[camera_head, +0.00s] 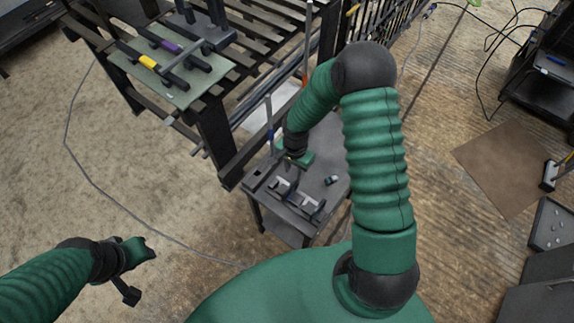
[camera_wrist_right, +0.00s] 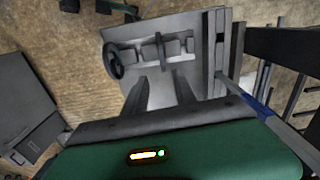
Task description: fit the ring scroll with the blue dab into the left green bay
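In the head view a small dark cart (camera_head: 330,161) stands at the centre. On it is a low rack (camera_head: 312,207) with a pale bar piece. In the right wrist view a light grey roll (camera_wrist_right: 160,47) lies across this rack, with a dark ring (camera_wrist_right: 113,61) at its left end; I cannot make out a blue dab. My right gripper (camera_wrist_right: 160,90) is open and empty, its fingers pointing towards the roll. Its green body (camera_head: 302,158) shows above the cart. My left gripper (camera_head: 140,262) hangs over bare floor at lower left. No green bay is clearly identifiable.
A slatted bench at upper left carries a green board (camera_head: 198,87) with dark bars, one dabbed yellow (camera_head: 147,62), one purple (camera_head: 171,47). An upright pole (camera_head: 269,115) stands beside the cart. A brown mat (camera_head: 507,165) lies right. Floor at left is open, with a thin cable.

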